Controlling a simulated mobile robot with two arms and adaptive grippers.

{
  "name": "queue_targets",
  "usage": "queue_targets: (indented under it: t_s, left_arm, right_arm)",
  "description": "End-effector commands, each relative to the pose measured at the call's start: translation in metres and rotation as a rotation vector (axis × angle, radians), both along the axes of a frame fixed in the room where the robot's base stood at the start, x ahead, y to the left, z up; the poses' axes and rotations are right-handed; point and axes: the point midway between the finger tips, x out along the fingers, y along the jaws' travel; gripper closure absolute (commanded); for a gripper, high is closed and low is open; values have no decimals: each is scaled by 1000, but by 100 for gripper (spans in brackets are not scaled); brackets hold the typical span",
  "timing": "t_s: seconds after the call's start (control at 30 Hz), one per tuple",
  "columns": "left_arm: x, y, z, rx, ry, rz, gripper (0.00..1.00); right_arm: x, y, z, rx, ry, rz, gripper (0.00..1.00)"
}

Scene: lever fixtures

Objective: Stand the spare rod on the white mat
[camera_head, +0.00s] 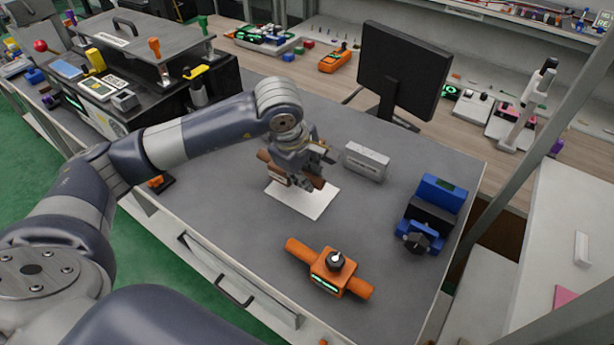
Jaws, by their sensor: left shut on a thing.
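The spare rod (274,169) looks brown and is held in my left gripper (302,170), which is shut on it. The rod lies across the jaws, closer to lying flat than upright, and its middle is hidden by the gripper. The white mat (317,205) lies flat on the grey bench top, below and partly behind the gripper and rod. I cannot tell whether the rod touches the mat. My right gripper is not in view.
A grey block (366,161) stands just right of the mat. An orange fixture with a black knob (328,272) lies in front, and a blue clamp-like fixture (431,212) stands right. A monitor (402,72) is behind. The bench left of the orange fixture is clear.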

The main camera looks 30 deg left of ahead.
Motion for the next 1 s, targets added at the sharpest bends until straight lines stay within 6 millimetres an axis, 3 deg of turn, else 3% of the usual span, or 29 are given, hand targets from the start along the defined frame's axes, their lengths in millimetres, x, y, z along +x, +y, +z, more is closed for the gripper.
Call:
queue_targets:
  t_s: [0.2,0.47,0.83,0.87,0.9,0.93,1.0]
  left_arm:
    - [11,3,-4,0,2,0,100]
    - [10,3,-35,2,2,-1,100]
    - [11,3,-41,1,-1,-1,100]
    - [10,3,-40,1,0,-1,74]
    - [10,3,-39,1,1,-1,65]
    - [10,3,-39,1,1,-1,58]
    - [10,3,-39,1,1,-1,58]
  right_arm:
    - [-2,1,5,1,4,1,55]
    - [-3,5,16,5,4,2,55]
    - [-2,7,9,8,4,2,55]
    - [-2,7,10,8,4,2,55]
    - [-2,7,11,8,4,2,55]
    - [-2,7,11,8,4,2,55]
    - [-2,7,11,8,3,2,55]
